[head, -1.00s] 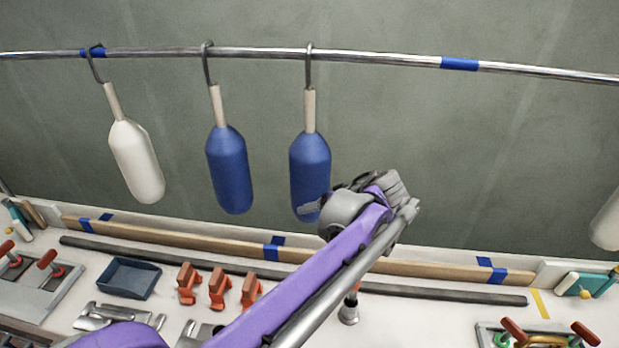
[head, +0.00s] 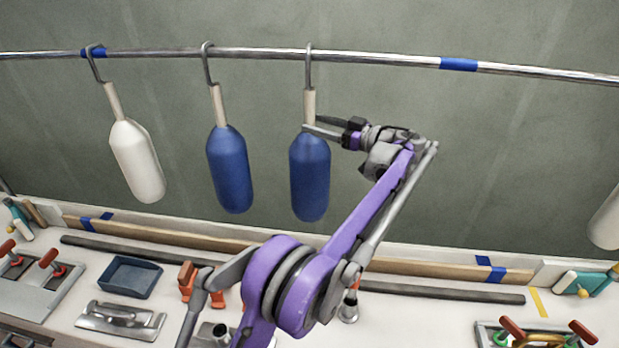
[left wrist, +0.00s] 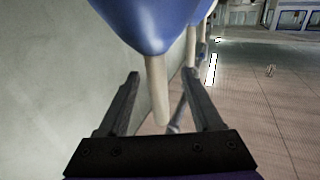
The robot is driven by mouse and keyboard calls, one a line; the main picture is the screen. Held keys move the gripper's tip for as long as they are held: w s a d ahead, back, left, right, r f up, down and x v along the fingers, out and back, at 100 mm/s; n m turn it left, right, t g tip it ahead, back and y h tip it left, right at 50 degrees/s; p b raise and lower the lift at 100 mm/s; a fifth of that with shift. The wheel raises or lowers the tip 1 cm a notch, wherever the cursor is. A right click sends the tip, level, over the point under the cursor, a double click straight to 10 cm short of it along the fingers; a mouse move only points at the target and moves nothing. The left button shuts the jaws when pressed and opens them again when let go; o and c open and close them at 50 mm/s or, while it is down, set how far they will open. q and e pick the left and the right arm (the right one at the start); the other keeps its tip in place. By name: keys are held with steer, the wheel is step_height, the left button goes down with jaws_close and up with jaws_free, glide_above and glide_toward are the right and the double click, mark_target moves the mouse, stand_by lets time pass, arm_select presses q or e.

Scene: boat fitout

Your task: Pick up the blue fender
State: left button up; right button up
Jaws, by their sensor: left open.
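Two blue fenders hang by hooks from the rail in the head view, a middle one (head: 229,170) and a right one (head: 309,180). Each has a blue body and a beige neck. My left gripper (head: 312,124) is at the right blue fender, at the height where its neck meets the body. In the left wrist view its open fingers (left wrist: 160,76) lie on either side of the beige neck (left wrist: 157,95), with the blue body (left wrist: 155,20) at the top of the picture. I see no firm contact on the neck. My right gripper is not in view.
A white fender (head: 137,162) hangs at the left of the rail (head: 390,58). Another white shape (head: 607,220) shows at the right edge. Below is a bench with a blue tray (head: 130,277), orange clamps (head: 187,281) and a dark rod (head: 440,293). The rail's right half is clear.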

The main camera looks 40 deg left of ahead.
arm_select(q)
steer(key=a, duration=0.6)
steer(key=shift+s+a+f, duration=0.1)
steer(key=shift+a+f, duration=0.05)
jaws_close()
stand_by(1.3)
